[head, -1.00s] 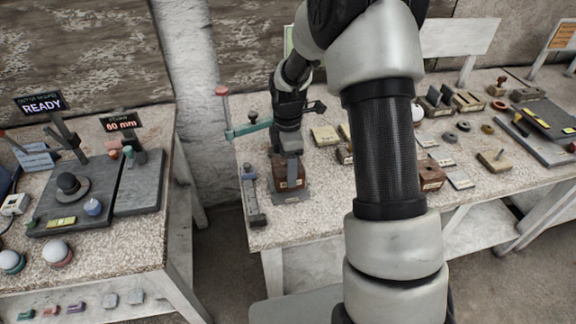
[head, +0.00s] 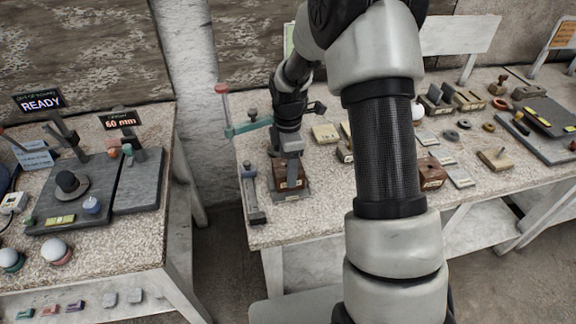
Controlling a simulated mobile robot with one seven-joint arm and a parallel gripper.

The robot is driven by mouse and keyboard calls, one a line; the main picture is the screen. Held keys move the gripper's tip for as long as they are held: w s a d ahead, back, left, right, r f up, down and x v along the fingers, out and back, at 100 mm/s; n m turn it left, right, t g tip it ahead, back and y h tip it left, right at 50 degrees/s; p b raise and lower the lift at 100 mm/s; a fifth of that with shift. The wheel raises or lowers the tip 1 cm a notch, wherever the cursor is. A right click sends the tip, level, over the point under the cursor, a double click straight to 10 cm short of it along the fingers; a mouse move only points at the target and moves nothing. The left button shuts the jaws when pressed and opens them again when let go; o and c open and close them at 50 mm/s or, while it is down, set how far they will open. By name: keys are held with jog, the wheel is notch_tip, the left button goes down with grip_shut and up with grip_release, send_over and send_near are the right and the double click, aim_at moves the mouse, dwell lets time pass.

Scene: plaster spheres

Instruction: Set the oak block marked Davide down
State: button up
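A brown wooden block (head: 289,176) with a small pale label on its front is at the left end of the middle table, on or just above a grey plate (head: 292,195). I cannot read the label. My gripper (head: 289,160) is directly over the block, pointing down, with its fingers at the block's top. The fingers are too small and partly hidden to show whether they are shut on it. Another brown block (head: 432,173) with a pale label stands to the right, partly behind my arm.
A clamp-like stand with a teal arm (head: 248,127) and a grey upright tool (head: 251,192) stand close left of my gripper. Small pale blocks (head: 325,133) lie to its right. The left table (head: 130,235) is across a gap and holds white spheres (head: 55,250) and a READY display (head: 40,102).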

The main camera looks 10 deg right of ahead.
jog(key=shift+f+b, duration=0.5)
jog(key=shift+f, duration=0.4)
jog(key=o, duration=1.3)
jog(key=shift+o, duration=0.2)
jog(key=shift+r+p, duration=1.4)
jog(key=shift+r, duration=0.65)
